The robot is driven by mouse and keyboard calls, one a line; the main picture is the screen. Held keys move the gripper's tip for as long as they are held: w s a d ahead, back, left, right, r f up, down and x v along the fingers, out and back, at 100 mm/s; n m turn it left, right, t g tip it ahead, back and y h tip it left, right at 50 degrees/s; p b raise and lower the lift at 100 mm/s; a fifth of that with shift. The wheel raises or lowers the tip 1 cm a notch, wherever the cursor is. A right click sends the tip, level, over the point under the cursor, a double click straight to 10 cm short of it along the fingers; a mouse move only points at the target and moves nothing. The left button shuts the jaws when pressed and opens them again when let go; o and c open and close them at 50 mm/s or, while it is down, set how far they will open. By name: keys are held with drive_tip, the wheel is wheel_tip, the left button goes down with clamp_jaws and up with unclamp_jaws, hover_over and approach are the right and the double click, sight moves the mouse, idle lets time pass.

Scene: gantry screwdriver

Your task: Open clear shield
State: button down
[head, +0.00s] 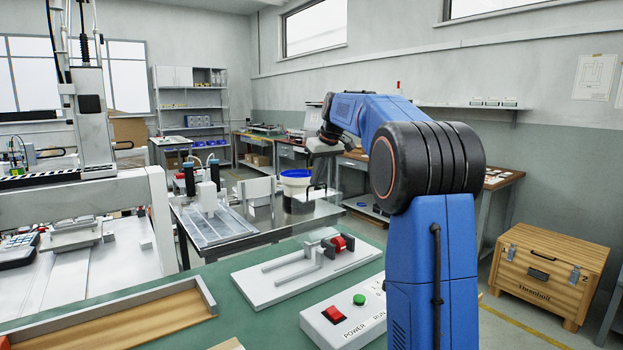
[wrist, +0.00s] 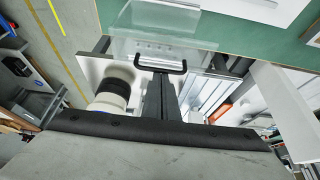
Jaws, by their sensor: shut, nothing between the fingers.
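The clear shield (wrist: 160,25) is a see-through panel at the top middle of the wrist view. A black bar handle (wrist: 150,68) runs along its edge. My gripper (wrist: 161,78) is shut and empty, with its dark fingers pointing at the handle and their tips close to it. I cannot tell whether they touch it. In the head view my gripper (head: 323,168) hangs above the grey metal table, beside the white tub with blue contents (head: 296,178). The shield is hard to make out there, being thin and see-through and partly behind my arm.
A green bench (head: 245,250) in front carries a white fixture plate (head: 300,272) with a red part and a control box (head: 345,315) with red and green buttons. A gantry machine (head: 95,120) stands at left. A wooden chest (head: 550,270) is on the floor at right.

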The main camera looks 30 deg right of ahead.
drive_tip(key=shift+s, duration=0.25)
drive_tip(key=shift+r, duration=0.1)
drive_tip(key=v, duration=1.7)
drive_tip(key=shift+s+r, duration=0.1)
